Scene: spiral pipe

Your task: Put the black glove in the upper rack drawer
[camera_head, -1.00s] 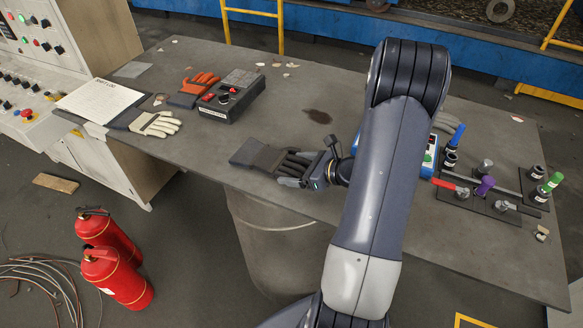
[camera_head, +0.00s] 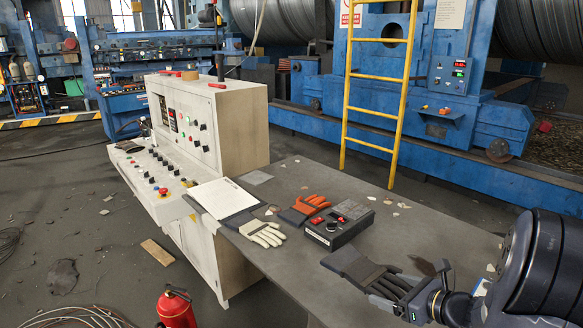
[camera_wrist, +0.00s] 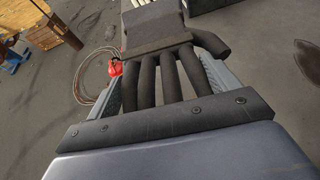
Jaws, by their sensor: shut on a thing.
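The black glove (camera_head: 362,270) is dark grey, with its cuff toward the left and its fingers toward my gripper in the head view. My gripper (camera_head: 400,290) is shut on the finger part of the glove, over the grey table. In the wrist view the glove (camera_wrist: 155,38) stretches away from my gripper (camera_wrist: 165,85), its black fingers between the jaws and its flat cuff beyond. Whether the glove touches the tabletop is hard to tell. I cannot make out a rack with drawers in these views.
The grey table (camera_head: 285,255) also bears a black control box (camera_head: 339,227), an orange glove (camera_head: 305,208), a cream glove (camera_head: 264,232) and a paper sheet (camera_head: 222,198). A control console (camera_head: 215,130) adjoins its left end.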

